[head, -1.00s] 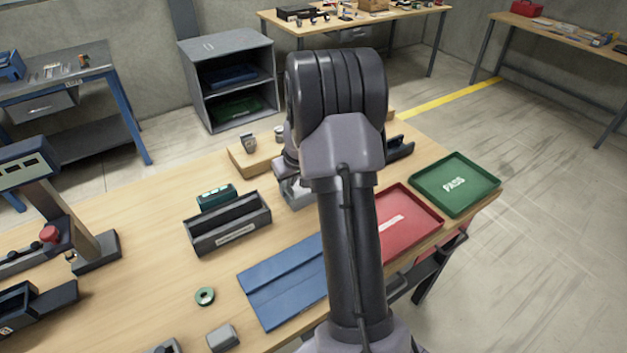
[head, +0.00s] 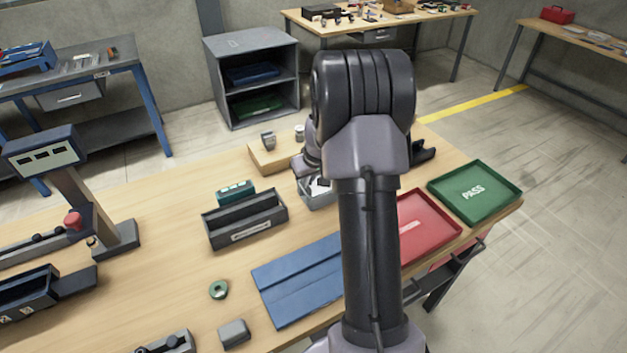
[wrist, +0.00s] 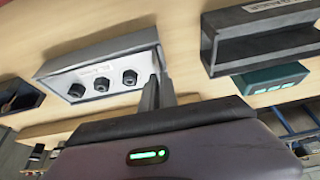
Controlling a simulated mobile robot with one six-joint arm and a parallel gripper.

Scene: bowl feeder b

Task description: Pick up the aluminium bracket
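I cannot tell for sure which piece is the aluminium bracket. A small grey metal piece (head: 268,140) stands on a wooden board at the back of the bench in the head view and could be it. My gripper (wrist: 160,82) shows in the wrist view with its two fingers close together and nothing visible between them.
A dark open bin (head: 245,222) and a teal box (head: 235,192) stand left of my arm. A blue mat (head: 290,285), red tray (head: 425,228) and green PASS tray (head: 448,190) lie nearby. A green ring (head: 218,290) and grey block (head: 234,333) lie near the front.

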